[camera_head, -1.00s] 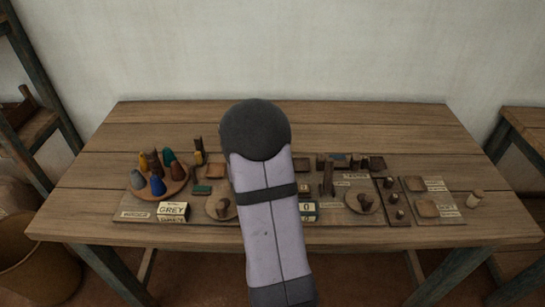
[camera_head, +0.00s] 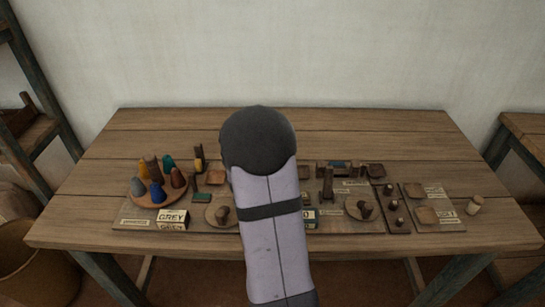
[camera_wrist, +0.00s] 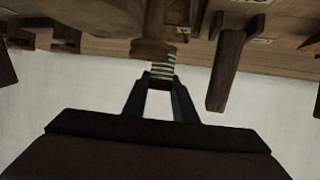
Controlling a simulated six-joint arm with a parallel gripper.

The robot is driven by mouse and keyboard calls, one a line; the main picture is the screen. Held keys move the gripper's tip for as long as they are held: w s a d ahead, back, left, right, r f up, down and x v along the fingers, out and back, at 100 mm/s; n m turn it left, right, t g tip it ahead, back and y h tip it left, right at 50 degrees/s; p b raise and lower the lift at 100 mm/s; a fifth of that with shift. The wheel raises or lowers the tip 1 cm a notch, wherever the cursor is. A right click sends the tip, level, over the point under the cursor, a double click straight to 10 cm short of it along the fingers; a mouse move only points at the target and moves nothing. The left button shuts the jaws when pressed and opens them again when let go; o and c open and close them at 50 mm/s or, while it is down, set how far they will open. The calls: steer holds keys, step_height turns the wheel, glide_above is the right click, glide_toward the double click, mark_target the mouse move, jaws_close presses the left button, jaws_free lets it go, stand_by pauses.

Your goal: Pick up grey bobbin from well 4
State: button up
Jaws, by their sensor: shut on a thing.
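In the wrist view my gripper (camera_wrist: 161,76) is shut on a bobbin (camera_wrist: 163,66) with grey and pale striped winding and a brown wooden end. The bobbin shows just beyond the fingertips; its far end merges with other brown parts. In the head view my own arm covers the gripper and the bobbin. A sign reading GREY (camera_head: 172,217) stands at the front left of the board. I cannot make out well 4 or its number.
A round wooden tray (camera_head: 140,196) with several coloured cones stands at the left. Two round wooden discs (camera_head: 212,222) (camera_head: 353,214) bear brown pieces. The table's back strip (camera_head: 370,128) is clear.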

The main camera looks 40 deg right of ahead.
step_height(320, 180, up, 6)
steer(key=shift+r+p, duration=0.25)
steer(key=shift+p, duration=0.2)
steer(key=shift+r, duration=0.3)
steer(key=shift+a, duration=0.1)
